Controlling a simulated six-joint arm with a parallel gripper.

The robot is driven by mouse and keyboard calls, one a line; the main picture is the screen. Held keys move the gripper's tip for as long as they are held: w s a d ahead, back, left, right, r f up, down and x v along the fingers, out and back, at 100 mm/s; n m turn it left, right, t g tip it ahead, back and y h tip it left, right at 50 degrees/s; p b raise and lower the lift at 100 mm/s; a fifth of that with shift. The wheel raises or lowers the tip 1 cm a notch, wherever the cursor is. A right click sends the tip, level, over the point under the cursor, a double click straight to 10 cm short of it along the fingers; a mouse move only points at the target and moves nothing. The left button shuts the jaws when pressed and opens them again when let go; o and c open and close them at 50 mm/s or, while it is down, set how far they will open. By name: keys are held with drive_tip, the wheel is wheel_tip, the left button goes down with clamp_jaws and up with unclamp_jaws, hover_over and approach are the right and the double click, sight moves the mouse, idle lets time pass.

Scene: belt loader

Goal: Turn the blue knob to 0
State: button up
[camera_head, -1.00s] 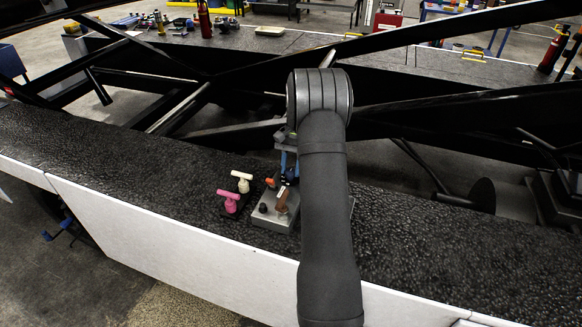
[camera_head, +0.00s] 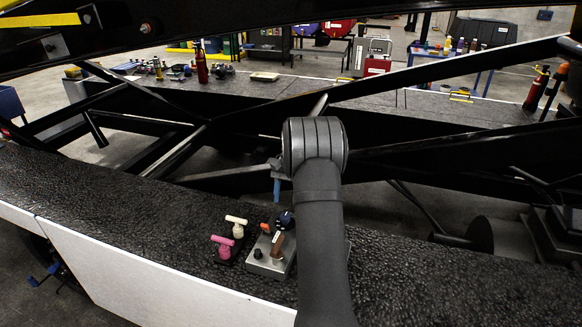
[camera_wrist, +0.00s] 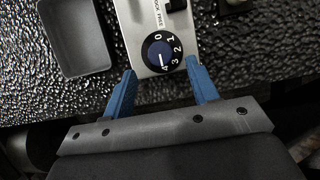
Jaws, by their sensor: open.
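The blue knob (camera_wrist: 157,51) shows in the wrist view on a light grey control box (camera_wrist: 133,25). Its dial carries the digits 0 to 4, and a white pointer line on it points down toward the 4. In the head view the knob (camera_head: 286,217) is at the back of the box (camera_head: 264,265). My gripper (camera_wrist: 161,70) is open and empty, its two blue fingers apart on either side below the knob in the wrist view. In the head view one blue finger (camera_head: 277,189) shows above the knob, clear of it. The other finger is hidden there.
A brown-handled lever (camera_head: 277,243), an orange control (camera_head: 265,227) and a black button (camera_head: 258,254) sit on the box. Pink (camera_head: 222,243) and cream (camera_head: 236,224) T-handles stand to its left. A grey tray (camera_wrist: 75,38) lies beside the box.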

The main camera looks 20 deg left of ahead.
drive_tip(key=v, duration=1.2)
drive_tip(key=shift+w+r, duration=0.15)
drive_tip(key=shift+r, duration=0.05)
drive_tip(key=shift+f, duration=0.15)
drive_tip(key=x, duration=1.7)
drive_tip(key=shift+f, duration=0.1)
